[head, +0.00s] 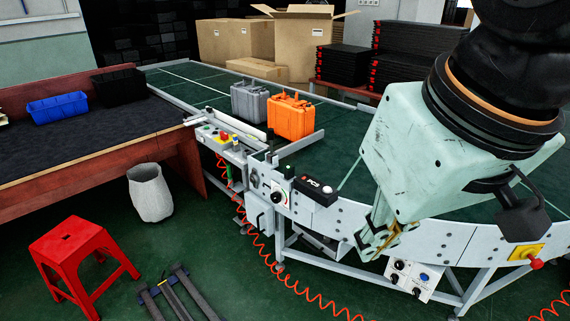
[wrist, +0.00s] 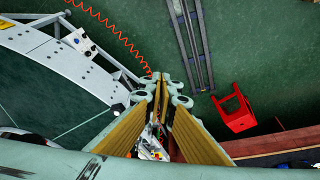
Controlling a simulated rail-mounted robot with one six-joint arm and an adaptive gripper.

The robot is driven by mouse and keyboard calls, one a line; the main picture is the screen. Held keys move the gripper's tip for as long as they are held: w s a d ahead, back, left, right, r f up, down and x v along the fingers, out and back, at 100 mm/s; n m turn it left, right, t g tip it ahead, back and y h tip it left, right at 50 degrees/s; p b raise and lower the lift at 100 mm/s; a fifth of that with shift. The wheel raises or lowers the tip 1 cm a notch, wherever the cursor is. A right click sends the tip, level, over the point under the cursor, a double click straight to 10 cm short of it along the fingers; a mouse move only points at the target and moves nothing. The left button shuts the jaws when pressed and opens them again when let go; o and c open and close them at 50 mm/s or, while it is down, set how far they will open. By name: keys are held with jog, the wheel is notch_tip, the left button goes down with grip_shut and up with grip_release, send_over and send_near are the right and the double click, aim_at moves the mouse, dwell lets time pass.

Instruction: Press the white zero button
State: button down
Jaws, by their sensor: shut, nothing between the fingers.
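A white control panel (head: 426,272) hangs on the front of the curved conveyor. No zero label is readable at this size. The panel also shows at the upper left of the wrist view (wrist: 82,42). My gripper (head: 372,250) points down in front of the conveyor side, just left of the panel in the head view. Its fingertips (wrist: 162,84) are together with nothing between them. I see no contact with any button.
A black display box (head: 315,190) sits on the conveyor edge. A red emergency button (head: 536,263) is at the right. Orange (head: 290,118) and grey (head: 249,103) cases stand on the belt. A red stool (head: 72,245) and orange coiled hose (head: 300,292) are near the floor.

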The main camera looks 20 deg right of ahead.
dwell(0.7)
jog(key=w+d+n+t+h+p, duration=0.15)
jog(key=w+d, duration=0.35)
jog(key=w, duration=0.6)
jog(key=w+d+f+n+p, duration=0.15)
jog(key=w+d, duration=0.25)
jog(key=w, duration=0.7)
jog(key=w+d+n+t+h+p, duration=0.15)
jog(key=w+d, duration=0.35)
jog(key=w, duration=0.6)
jog(key=w+d+f+n+y+p, duration=0.1)
jog(key=w+d+f, duration=0.15)
jog(key=w, duration=0.25)
jog(key=w+d+f+n+t+p, duration=0.1)
jog(key=w+f, duration=0.2)
jog(key=w, duration=0.1)
jog(key=w+d+f+n+y+p, duration=0.1)
jog(key=w+d+f, duration=0.15)
jog(key=w, duration=0.25)
jog(key=w+f+n+y+p, duration=0.1)
jog(key=w+f, duration=0.3)
jog(key=f, duration=0.2)
jog(key=w+d+f+n+t+y+p, duration=0.1)
jog(key=w+f+n, duration=0.1)
jog(key=w+f, duration=0.2)
jog(key=shift+d+f, duration=0.15)
jog(key=shift+f, duration=1.6)
jog(key=shift+f, duration=0.1)
